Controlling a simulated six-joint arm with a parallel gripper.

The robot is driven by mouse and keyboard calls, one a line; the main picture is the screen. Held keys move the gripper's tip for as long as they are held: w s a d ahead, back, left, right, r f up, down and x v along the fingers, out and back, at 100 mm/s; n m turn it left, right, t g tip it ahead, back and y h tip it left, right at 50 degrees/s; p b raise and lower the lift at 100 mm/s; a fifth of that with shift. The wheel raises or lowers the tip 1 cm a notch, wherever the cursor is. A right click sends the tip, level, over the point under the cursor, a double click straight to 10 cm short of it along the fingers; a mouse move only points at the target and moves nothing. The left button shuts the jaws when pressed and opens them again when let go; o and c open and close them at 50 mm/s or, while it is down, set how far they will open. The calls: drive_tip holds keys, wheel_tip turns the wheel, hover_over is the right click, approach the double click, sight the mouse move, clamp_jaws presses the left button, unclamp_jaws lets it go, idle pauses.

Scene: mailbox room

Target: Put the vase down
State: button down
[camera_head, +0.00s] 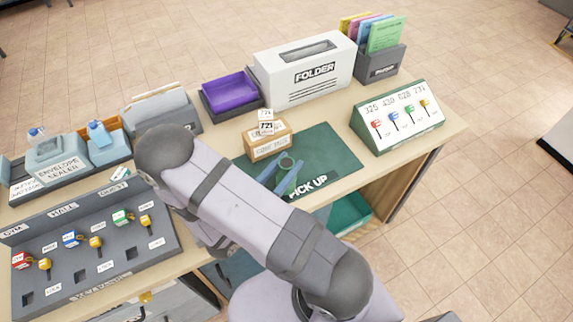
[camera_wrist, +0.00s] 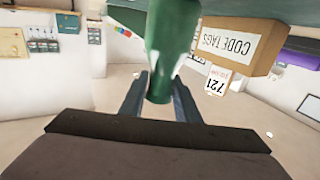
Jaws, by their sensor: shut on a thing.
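A dark green vase (camera_wrist: 172,45) is between the two fingers of my gripper (camera_wrist: 160,97) in the wrist view. My gripper is shut on it. In the head view the vase (camera_head: 287,161) shows small between the blue-grey fingers of my gripper (camera_head: 279,174), over the dark green pick-up mat (camera_head: 333,149). The vase's far end is cut off in the wrist view, so I cannot tell whether its base touches the mat. My arm hides part of the mat.
A code tags box (camera_head: 267,140) with number tags stands close behind the vase. A white folder box (camera_head: 304,70), a purple tray (camera_head: 230,89) and a key stand (camera_head: 397,118) stand around the mat. The mat's right part is clear.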

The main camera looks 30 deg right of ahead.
drive_tip(key=shift+f, duration=0.25)
drive_tip(key=c, duration=1.3)
unclamp_jaws()
drive_tip(key=shift+c, duration=0.2)
drive_tip(key=shift+r, duration=0.1)
drive_tip(key=shift+r, duration=0.15)
drive_tip(key=shift+s+a+f+b, duration=0.2)
drive_tip(key=shift+s+a+b, duration=0.15)
drive_tip(key=shift+a, duration=0.35)
drive_tip(key=b+v, duration=0.3)
drive_tip(key=v, duration=0.7)
drive_tip(key=shift+s+a, duration=0.15)
drive_tip(key=shift+a, duration=0.1)
drive_tip(key=shift+r, duration=0.1)
